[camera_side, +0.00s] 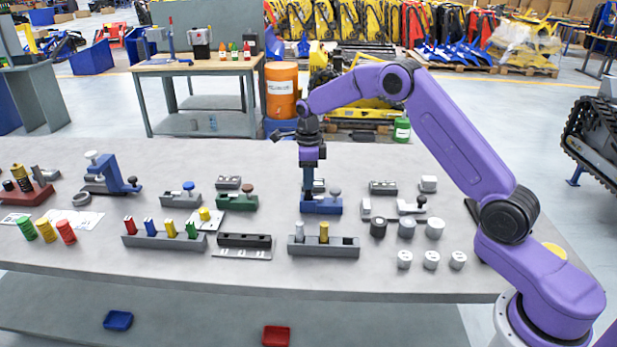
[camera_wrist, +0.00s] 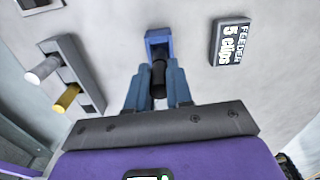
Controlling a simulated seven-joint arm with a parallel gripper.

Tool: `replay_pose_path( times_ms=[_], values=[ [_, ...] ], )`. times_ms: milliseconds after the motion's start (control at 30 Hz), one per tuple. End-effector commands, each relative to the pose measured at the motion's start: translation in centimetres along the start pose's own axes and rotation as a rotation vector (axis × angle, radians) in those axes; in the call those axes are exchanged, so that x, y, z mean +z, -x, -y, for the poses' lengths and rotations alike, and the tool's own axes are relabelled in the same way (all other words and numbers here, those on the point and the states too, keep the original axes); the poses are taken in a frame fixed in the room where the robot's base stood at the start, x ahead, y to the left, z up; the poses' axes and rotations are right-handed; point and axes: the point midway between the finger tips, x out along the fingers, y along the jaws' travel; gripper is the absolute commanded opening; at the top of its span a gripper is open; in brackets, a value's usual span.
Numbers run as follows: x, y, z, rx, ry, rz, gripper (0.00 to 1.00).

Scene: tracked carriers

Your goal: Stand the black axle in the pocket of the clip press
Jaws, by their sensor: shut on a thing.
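My gripper (camera_side: 308,186) points down over a small blue fixture (camera_side: 322,206), which looks like the clip press. In the wrist view my gripper (camera_wrist: 158,84) is shut on the black axle (camera_wrist: 158,74), which sits between the two blue-grey fingers. The blue fixture (camera_wrist: 159,36) shows just beyond the axle there, as an upright frame. The axle looks roughly upright. Its lower end and the pocket are hidden, so I cannot tell whether it is in the pocket or above it. In the side view the fingers merge with the fixture and the axle is not clear.
A grey rack (camera_side: 346,249) with a grey axle (camera_side: 299,232) and a yellow axle (camera_side: 324,232) stands in front. Several cylinders stand further right. A dark rack (camera_side: 245,240) is front left.

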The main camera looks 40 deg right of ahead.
Motion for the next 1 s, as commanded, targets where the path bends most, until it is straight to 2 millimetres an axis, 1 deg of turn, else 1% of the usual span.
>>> replay_pose_path(
  times_ms=[533, 1000],
  values=[
    [0.03, -0.7, 0.06, -0.001, -0.001, 0.001, 0.0],
    [0.02, -0.76, 0.05, -0.001, 0.0, 0.001, 0.0]
  ],
)
